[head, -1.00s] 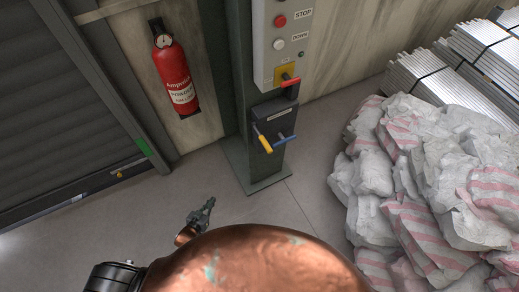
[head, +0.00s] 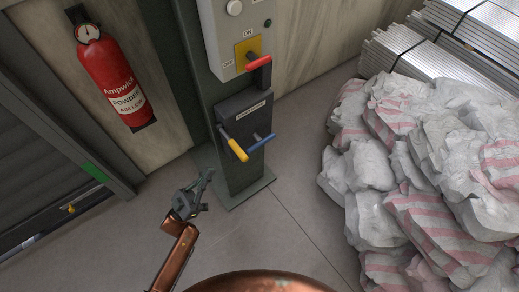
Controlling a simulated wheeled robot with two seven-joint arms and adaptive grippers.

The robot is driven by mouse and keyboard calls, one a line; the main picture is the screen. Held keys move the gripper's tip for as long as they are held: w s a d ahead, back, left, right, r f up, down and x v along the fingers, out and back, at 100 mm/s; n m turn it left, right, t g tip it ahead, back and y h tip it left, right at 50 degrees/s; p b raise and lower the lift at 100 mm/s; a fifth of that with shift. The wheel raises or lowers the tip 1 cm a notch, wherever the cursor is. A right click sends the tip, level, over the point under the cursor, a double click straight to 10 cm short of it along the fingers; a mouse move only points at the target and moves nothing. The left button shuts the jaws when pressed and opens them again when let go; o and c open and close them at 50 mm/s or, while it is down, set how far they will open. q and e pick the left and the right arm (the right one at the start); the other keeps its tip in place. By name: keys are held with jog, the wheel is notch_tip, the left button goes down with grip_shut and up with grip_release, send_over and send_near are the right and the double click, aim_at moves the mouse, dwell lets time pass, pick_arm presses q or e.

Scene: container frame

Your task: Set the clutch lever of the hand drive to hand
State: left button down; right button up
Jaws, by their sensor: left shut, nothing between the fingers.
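The hand drive is a dark box (head: 243,113) on a grey-green post, with a small label on top that is too small to read. A yellow-handled lever (head: 236,147) points down and right from its lower left. A blue-handled lever (head: 262,143) sticks out to the right beside it. I cannot tell from markings which is the clutch lever. My left gripper (head: 202,185) is shut and empty, below and left of the yellow handle and apart from it. My right gripper is not in view.
Above the box is a grey control panel (head: 215,50) with a red-handled switch (head: 259,63) on a yellow plate. A fire extinguisher (head: 110,75) hangs at left beside a shutter (head: 35,200). Piled white sacks (head: 430,190) fill the right. The floor between is clear.

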aim_at(232, 143)
pick_arm(q)
jog(key=shift+s+r, duration=0.15)
jog(key=shift+r, duration=0.05)
jog(key=shift+d, duration=0.1)
